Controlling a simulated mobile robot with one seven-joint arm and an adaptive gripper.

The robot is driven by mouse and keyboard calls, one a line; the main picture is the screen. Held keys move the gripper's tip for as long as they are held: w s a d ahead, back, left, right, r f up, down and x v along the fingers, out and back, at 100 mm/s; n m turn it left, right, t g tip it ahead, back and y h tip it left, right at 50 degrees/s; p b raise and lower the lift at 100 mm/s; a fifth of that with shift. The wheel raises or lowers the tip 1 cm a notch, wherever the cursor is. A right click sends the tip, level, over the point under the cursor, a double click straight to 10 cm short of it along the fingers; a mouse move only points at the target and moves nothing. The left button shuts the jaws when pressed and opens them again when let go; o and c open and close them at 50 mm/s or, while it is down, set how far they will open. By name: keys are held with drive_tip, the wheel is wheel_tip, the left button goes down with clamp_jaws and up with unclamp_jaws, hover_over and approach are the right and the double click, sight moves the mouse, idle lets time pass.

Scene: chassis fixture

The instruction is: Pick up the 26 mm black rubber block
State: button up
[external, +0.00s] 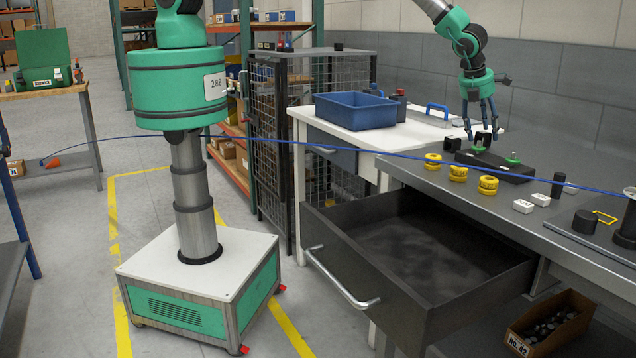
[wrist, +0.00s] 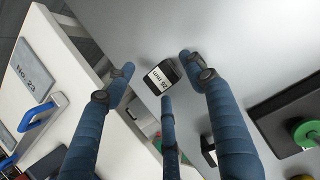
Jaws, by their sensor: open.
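The 26 mm black rubber block (wrist: 163,77) stands on the grey bench in the wrist view, with its white "26 mm" label showing. It appears between my fingertips in that view. I see no contact with the block; the exact height gap is unclear.
Another black block (wrist: 208,150) stands nearby. A black fixture with green knobs (external: 495,168) lies close by. Yellow rings (external: 458,173) and white blocks (external: 524,206) stand towards the front. A blue bin (external: 355,111) sits on the white table. The drawer (external: 400,302) is open.

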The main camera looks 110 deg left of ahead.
sight(482, 132)
drive_tip(key=shift+c, duration=0.5)
drive_tip(key=c, duration=1.1)
drive_tip(key=shift+c, duration=0.2)
drive_tip(key=shift+r, duration=0.15)
drive_tip(key=shift+r, duration=0.8)
drive_tip(key=shift+r+b, duration=0.4)
drive_tip(key=shift+r, duration=0.5)
drive_tip(key=s+r+b, duration=0.1)
drive_tip(key=s+b, duration=0.1)
drive_tip(key=s, duration=1.4)
drive_tip(key=shift+d+r, duration=0.15)
drive_tip(key=shift+d, duration=0.1)
